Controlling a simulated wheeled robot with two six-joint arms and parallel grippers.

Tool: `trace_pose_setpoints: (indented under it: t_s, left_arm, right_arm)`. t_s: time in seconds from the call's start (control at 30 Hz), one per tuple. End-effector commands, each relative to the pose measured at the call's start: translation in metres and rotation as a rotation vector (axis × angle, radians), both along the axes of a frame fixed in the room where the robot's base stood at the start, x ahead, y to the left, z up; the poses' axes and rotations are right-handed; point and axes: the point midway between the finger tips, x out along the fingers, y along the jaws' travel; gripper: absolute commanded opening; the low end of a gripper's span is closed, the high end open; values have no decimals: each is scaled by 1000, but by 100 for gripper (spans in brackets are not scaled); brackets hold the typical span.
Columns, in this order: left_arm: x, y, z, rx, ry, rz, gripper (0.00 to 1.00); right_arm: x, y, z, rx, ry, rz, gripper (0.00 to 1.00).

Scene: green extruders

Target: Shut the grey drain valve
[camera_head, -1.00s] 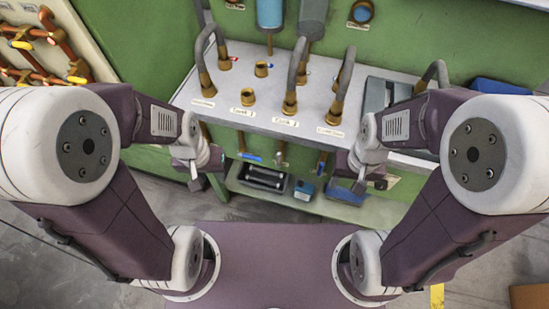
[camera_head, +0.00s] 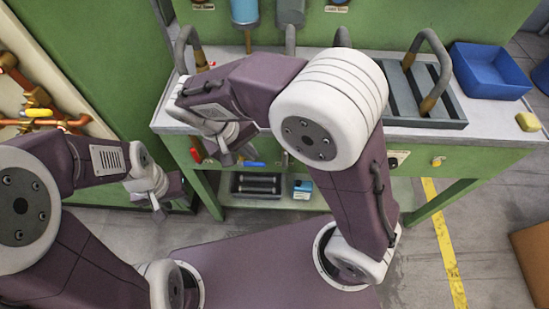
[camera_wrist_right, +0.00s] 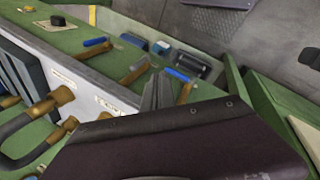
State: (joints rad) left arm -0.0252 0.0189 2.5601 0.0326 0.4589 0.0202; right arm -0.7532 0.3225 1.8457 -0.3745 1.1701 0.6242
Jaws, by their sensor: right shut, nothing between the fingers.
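A row of drain valves hangs from the front of the bench. In the right wrist view the grey drain valve, a brass stem with a small greyish lever (camera_wrist_right: 140,65), is between two valves with blue levers. In the head view it is mostly hidden by my right arm. My right gripper (camera_head: 238,157) is shut and empty at the bench front, left of a blue lever (camera_head: 254,164). In the right wrist view its fingers (camera_wrist_right: 156,90) look close to the grey valve; contact cannot be told. My left gripper (camera_head: 160,208) hangs left of the bench, its jaws unclear.
A red lever (camera_head: 196,155) is left of my right gripper. Hoses with brass ends (camera_head: 432,75) stand on the bench top. A lower shelf (camera_head: 290,202) holds a dark tray (camera_head: 256,184) and a small blue box (camera_head: 302,189). A blue bin (camera_head: 490,70) is at the right.

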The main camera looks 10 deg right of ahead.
Motion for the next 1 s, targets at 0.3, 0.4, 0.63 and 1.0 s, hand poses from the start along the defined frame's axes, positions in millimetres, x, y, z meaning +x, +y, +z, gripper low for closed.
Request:
trace_pose_setpoints:
  t_s: [0.3, 0.4, 0.63, 1.0]
  left_arm:
    - [0, 0, -7, 0, 0, 0, 36]
    - [0, 0, -12, 0, 0, 0, 36]
    - [0, 0, -23, 0, 0, 0, 36]
    - [0, 0, -21, 0, 0, 0, 36]
  right_arm:
    - [2, -8, -22, -1, 3, -3, 0]
    - [4, -16, -43, -2, 3, -4, 0]
    - [10, -34, -90, -1, 5, -4, 0]
    - [23, -73, -93, 2, 0, -3, 0]
